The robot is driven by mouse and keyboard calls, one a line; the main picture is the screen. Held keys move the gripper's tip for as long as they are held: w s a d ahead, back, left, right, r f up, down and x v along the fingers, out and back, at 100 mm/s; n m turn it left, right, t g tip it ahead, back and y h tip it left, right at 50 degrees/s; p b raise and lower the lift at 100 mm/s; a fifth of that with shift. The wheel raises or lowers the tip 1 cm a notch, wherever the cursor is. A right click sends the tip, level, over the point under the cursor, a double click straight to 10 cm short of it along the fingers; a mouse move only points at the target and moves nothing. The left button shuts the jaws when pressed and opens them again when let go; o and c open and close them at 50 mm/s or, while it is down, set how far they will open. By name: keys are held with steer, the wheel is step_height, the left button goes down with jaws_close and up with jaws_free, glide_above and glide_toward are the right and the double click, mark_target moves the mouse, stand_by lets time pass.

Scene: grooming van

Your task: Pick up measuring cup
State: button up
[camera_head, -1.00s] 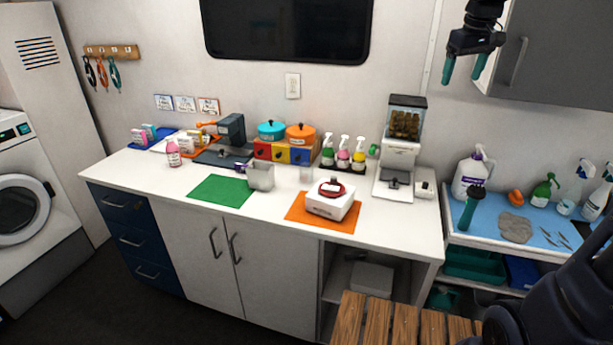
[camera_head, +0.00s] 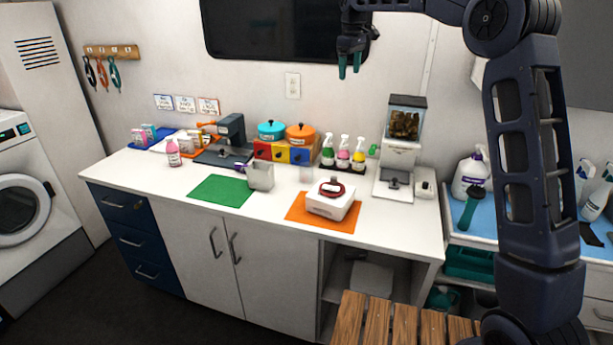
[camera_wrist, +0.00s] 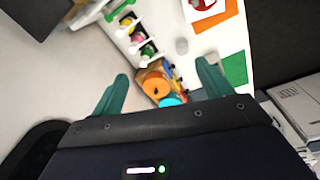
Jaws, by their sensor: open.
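A small translucent pale cup (camera_head: 306,174), which looks like the measuring cup, stands on the white counter (camera_head: 150,181) between a grey square container (camera_head: 261,177) and a white box (camera_head: 330,206). It also shows in the wrist view as a small grey round shape (camera_wrist: 181,46). Its markings are too small to read. My gripper (camera_head: 350,66) is open and empty, with teal fingers pointing down, high above the counter in front of the dark window. In the wrist view, my gripper (camera_wrist: 162,72) has its fingers spread with the counter far below.
A green mat (camera_head: 221,191) and an orange mat (camera_head: 312,219) lie near the counter's front. A dispenser (camera_head: 402,155) stands right.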

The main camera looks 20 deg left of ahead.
steer(key=a+f+n+g, duration=0.1)
steer(key=a+f+n, duration=0.1)
steer(key=a+f, duration=0.35)
steer(key=a+f+n, duration=0.1)
steer(key=a+f, duration=0.1)
steer(key=a, duration=0.7)
glide_toward(306, 172)
steer(key=w+f, duration=0.1)
steer(key=f, duration=0.1)
steer(key=w+a+f, duration=0.1)
steer(key=f, duration=0.1)
steer(key=w+f, duration=0.1)
steer(key=f, duration=0.1)
steer(key=shift+w+a+f, duration=0.15)
steer(key=shift+a+f, duration=0.05)
steer(key=shift+s+d+f, duration=0.1)
steer(key=shift+f, duration=1.25)
steer(key=shift+s+d+f, duration=0.1)
steer(key=shift+f, duration=1.3)
steer(key=c, duration=1)
